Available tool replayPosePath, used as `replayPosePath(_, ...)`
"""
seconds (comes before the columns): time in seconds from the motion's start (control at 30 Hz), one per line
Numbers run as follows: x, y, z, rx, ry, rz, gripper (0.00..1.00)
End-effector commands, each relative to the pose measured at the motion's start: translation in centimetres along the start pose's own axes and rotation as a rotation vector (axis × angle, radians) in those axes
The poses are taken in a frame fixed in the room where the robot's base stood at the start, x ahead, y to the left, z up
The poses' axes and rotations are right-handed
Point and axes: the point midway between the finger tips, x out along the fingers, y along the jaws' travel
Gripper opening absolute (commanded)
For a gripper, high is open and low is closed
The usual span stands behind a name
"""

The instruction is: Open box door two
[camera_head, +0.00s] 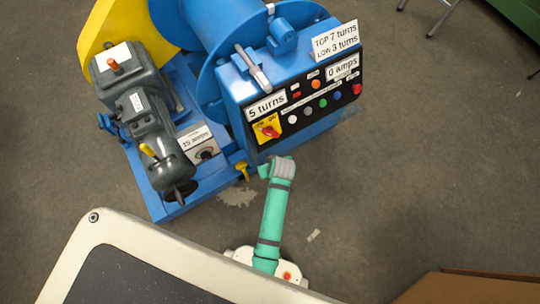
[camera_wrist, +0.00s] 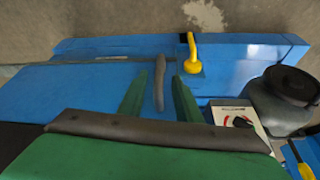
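The blue control box (camera_head: 235,85) stands at the upper middle of the head view, with a black panel of buttons and labels. In the wrist view, a blue box face (camera_wrist: 70,90) fills the left and middle, with a narrow seam along its upper edge. A dark grey bar-like handle (camera_wrist: 160,68) stands by it. My gripper (camera_wrist: 159,78) has its two green fingers apart, one on each side of the handle; I cannot tell whether either touches it. In the head view the fingers are hidden behind my arm's wrist. Which door is number two cannot be read.
A yellow lever (camera_wrist: 193,62) is just right of the handle; it also shows in the head view (camera_head: 242,170). A white dial box (camera_wrist: 236,117) and grey motor (camera_wrist: 283,95) are further right. A brown box edge (camera_head: 470,290) is at lower right. Floor right of the machine is clear.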

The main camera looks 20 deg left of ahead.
Motion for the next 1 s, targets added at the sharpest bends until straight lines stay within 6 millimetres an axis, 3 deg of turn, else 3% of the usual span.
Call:
replayPosePath(0.1, 1.8, 0.0, 0.1, 0.001, -0.002, 0.000, 0.31)
replayPosePath(0.3, 3.6, 0.0, 0.0, 0.000, 0.000, 0.001, 0.31)
replayPosePath(0.67, 4.0, 0.0, 0.0, -0.001, 0.001, 0.000, 0.31)
replayPosePath(0.8, 4.0, 0.0, 0.0, -0.001, 0.001, 0.000, 0.00)
replayPosePath(1.0, 4.0, 0.0, 0.0, -0.001, 0.000, 0.000, 0.00)
